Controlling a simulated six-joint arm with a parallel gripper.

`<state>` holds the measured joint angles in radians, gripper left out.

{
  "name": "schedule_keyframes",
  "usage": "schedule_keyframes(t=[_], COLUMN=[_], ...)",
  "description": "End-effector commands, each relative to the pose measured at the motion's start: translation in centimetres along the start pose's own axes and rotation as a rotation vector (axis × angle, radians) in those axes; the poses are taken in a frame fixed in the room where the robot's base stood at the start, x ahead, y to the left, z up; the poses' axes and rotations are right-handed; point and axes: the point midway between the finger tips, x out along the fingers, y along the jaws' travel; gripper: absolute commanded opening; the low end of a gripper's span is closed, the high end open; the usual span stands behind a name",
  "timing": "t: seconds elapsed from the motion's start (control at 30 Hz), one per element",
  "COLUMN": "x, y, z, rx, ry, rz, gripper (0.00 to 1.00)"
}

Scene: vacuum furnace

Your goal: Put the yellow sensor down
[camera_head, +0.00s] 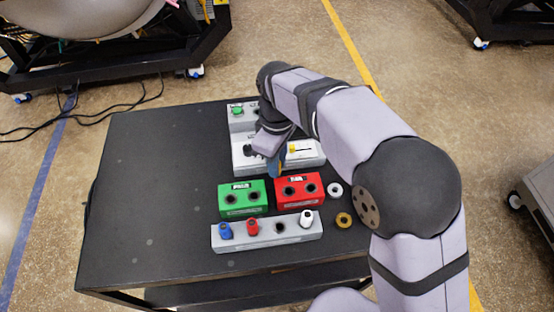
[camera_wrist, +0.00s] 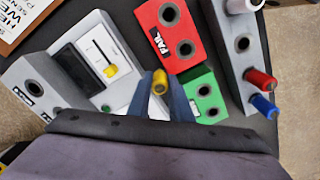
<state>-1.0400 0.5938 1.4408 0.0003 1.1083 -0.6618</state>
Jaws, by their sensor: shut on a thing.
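My gripper (camera_wrist: 161,98) is shut on the yellow sensor (camera_wrist: 160,82), which shows between its two fingers in the wrist view. In the head view my gripper (camera_head: 276,165) hangs over the white tester, behind the green and red blocks, and the yellow sensor cannot be made out. The grey rack (camera_head: 266,239) holds a blue sensor (camera_head: 225,230), a red sensor (camera_head: 252,227) and a white sensor (camera_head: 306,218), with one empty hole (camera_head: 280,227). The red FAIL block (camera_head: 300,190) and the green block (camera_head: 242,198) each have two empty holes.
The white tester (camera_wrist: 85,62) has a dark screen and a slider with a yellow knob (camera_wrist: 110,71). A white ring (camera_head: 335,190) and a gold ring (camera_head: 344,220) lie at right. The black table's left side is clear.

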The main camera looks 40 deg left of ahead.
Motion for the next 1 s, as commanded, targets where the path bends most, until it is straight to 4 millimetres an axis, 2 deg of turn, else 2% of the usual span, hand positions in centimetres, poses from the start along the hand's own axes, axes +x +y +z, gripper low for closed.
schedule_keyframes(t=[0.4,0.43,0.5,0.83,1.0], x=[0.5,0.5,0.4,0.3,-0.6], y=[0.0,0.0,0.0,0.0,0.1], z=[0.0,0.0,0.0,0.0,-0.1], rx=[0.0,0.0,0.0,0.0,0.0], ry=[0.001,0.002,0.002,0.002,0.004], rz=[0.001,0.001,0.001,0.001,0.003], gripper=[0.0,0.21,0.37,0.37,0.37])
